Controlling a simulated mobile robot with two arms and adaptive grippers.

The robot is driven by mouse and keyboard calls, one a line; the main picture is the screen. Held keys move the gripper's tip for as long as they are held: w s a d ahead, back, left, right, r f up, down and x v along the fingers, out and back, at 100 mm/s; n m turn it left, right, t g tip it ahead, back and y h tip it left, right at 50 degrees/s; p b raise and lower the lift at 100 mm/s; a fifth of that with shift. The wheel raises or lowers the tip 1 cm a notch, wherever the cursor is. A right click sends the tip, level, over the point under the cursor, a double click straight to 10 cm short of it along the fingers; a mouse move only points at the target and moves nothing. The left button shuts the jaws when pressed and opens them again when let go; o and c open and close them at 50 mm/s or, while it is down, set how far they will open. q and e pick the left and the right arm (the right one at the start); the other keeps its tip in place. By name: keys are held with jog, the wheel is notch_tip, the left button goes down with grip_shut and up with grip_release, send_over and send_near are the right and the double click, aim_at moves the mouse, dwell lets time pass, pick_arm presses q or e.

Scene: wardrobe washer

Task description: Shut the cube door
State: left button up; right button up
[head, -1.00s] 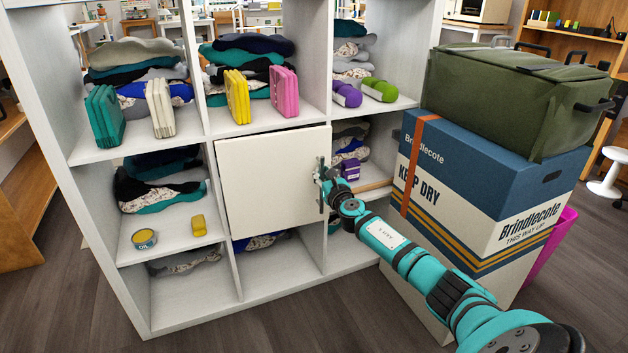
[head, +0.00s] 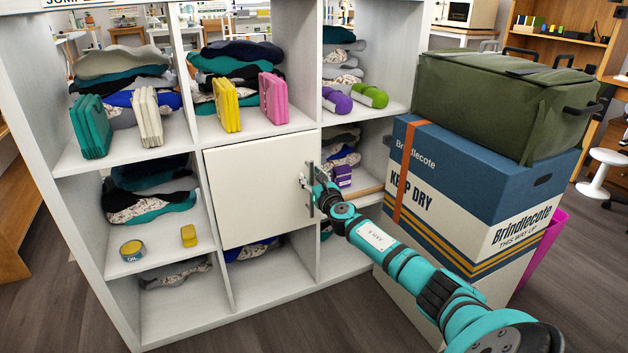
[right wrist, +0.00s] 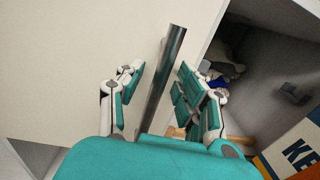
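The white cube door (head: 258,195) covers the middle cube of the shelf unit's middle row. It looks nearly flush with the front; I cannot tell if a small gap is left. Its upright metal bar handle (head: 311,190) is near its right edge. My right gripper (head: 314,190) is at this handle. In the right wrist view the handle (right wrist: 165,80) stands between the two parted fingers of my right gripper (right wrist: 160,92), with room on both sides. The door's face (right wrist: 70,60) fills the left of that view. My left gripper is out of view.
A large blue and white box (head: 470,190) with a green bag (head: 505,95) on top stands close to the right of my right arm. Floor is free at the front left.

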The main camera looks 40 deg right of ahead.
jog(key=v, duration=1.2)
dwell(0.4)
